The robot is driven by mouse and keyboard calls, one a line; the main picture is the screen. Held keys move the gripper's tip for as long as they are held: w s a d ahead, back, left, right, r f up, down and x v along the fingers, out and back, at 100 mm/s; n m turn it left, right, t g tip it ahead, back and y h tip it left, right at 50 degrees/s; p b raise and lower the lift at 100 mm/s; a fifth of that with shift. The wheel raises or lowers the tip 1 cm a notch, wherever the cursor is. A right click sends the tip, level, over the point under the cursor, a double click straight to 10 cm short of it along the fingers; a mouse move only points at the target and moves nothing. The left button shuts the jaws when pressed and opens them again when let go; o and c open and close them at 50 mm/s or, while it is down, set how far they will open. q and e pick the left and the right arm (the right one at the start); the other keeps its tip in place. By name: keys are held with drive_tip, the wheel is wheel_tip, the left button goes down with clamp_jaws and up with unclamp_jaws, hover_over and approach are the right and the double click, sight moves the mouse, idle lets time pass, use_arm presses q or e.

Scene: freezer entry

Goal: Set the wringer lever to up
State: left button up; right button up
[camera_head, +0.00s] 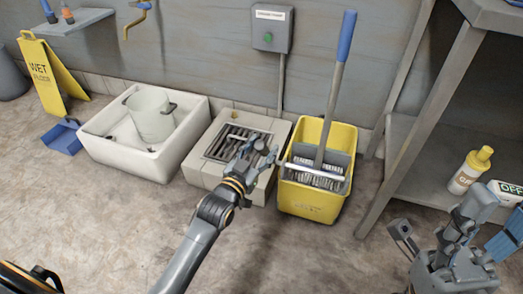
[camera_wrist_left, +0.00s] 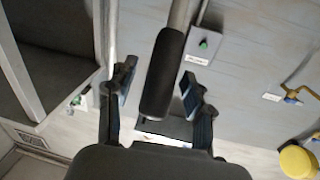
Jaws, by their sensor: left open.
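The yellow mop bucket (camera_head: 309,203) stands on the floor, with a grey wringer (camera_head: 322,160) in its top. A light metal lever bar (camera_head: 315,172) lies nearly level across the wringer toward the left. My left gripper (camera_head: 262,156) is at the bar's left end, over the floor sink. In the left wrist view, a black grip (camera_wrist_left: 162,75) on a metal rod lies between the two spread fingers of my left gripper (camera_wrist_left: 158,92), with gaps on both sides. My right gripper (camera_head: 440,222) is at the lower right, away from the bucket; its finger opening is unclear.
A blue-topped pole (camera_head: 338,80) rises from the wringer. A grated floor sink (camera_head: 205,170) and white basin (camera_head: 150,160) stand left of the bucket. A metal shelf frame (camera_head: 425,125) is close on the right. A switch box (camera_head: 270,28) hangs on the wall. The front floor is clear.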

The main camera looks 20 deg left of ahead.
use_arm(q)
clamp_jaws()
idle(0.3)
